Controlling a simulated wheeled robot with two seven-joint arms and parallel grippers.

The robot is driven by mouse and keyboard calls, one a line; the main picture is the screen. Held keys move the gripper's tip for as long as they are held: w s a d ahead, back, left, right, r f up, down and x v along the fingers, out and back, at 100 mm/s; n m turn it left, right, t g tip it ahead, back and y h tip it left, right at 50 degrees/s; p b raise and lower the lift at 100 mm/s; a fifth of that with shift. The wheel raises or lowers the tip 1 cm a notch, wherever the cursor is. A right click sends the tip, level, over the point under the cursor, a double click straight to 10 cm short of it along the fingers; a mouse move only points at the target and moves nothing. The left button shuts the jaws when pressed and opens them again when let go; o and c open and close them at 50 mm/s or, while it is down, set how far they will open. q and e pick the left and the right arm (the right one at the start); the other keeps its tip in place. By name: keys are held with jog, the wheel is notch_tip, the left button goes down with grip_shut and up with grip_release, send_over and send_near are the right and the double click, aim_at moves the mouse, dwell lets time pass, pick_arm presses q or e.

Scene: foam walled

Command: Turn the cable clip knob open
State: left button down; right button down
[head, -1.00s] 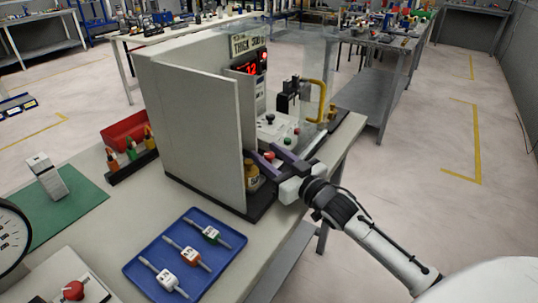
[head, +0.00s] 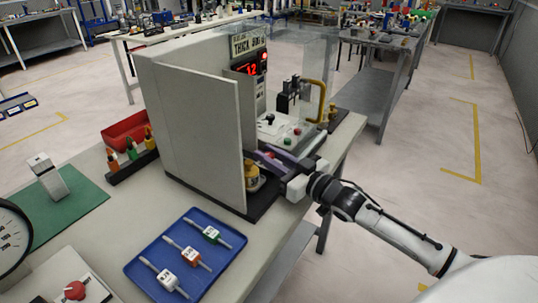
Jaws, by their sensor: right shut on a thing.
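My right gripper (head: 270,158) reaches in from the right to the open front of the grey walled machine (head: 203,130). Its dark fingers are closed together low in the bay, just right of the tall side wall. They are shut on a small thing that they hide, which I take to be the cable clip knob. How far the knob is turned cannot be seen. A brass-coloured part (head: 252,176) sits just below the fingers, partly behind the wall edge. My left gripper is not in view.
The tall wall closes the bay's left side. A clear guard with a yellow handle (head: 317,94) and a black fixture (head: 289,98) stand behind the gripper. A blue tray (head: 150,250) with several connectors lies in front. The floor on the right is clear.

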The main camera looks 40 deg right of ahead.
jog(key=c, duration=1.5)
grip_release()
jog(key=shift+c, duration=0.2)
jog(key=shift+s+d, duration=0.1)
jog(key=shift+s, duration=0.45)
jog(key=s, duration=0.3)
jog(key=s+d, duration=0.1)
jog(key=s, duration=0.5)
jog(key=shift+d, duration=0.3)
